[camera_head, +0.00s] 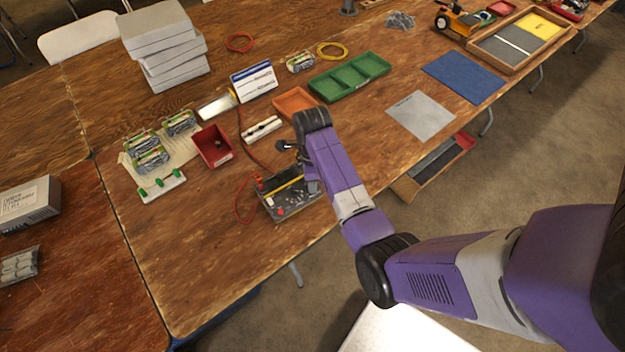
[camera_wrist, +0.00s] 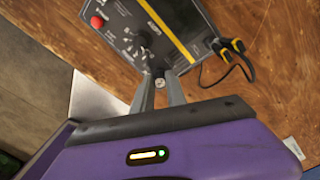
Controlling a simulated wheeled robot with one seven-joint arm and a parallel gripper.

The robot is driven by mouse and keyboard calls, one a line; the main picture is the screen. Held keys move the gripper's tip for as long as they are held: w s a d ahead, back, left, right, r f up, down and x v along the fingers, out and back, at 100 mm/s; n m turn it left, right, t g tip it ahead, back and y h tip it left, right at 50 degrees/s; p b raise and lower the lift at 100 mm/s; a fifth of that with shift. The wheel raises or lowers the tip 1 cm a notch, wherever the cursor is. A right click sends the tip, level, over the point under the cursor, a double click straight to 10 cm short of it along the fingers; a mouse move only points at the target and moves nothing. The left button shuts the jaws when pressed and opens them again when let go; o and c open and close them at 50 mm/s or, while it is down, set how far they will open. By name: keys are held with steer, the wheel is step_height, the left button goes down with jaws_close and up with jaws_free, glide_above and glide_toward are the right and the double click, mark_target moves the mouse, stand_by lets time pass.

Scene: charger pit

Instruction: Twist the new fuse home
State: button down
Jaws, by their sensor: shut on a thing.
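The charger box (camera_head: 290,199) lies on the wooden table with its dark panel up, crossed by a yellow stripe; the panel (camera_wrist: 182,12) also shows in the wrist view. My gripper (camera_wrist: 159,76) is at the panel's near edge, its two grey fingers closed in around a small round grey-topped piece (camera_wrist: 160,83), seemingly the fuse in its holder. The fingertips hide most of it, so I cannot tell how deep it sits. A red button (camera_wrist: 97,22) and a dark knob are on the panel to the left. In the head view my arm hides the fingers.
Black and yellow clamps on a cable (camera_wrist: 230,46) lie right of the panel. A red bin (camera_head: 213,147), an orange tray (camera_head: 293,101) and a green tray (camera_head: 350,77) stand beyond the box.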

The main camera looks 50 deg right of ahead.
steer(key=shift+m, duration=0.9)
steer(key=c, duration=1.3)
jaws_free()
steer(key=shift+o, duration=0.2)
steer(key=shift+r, duration=3)
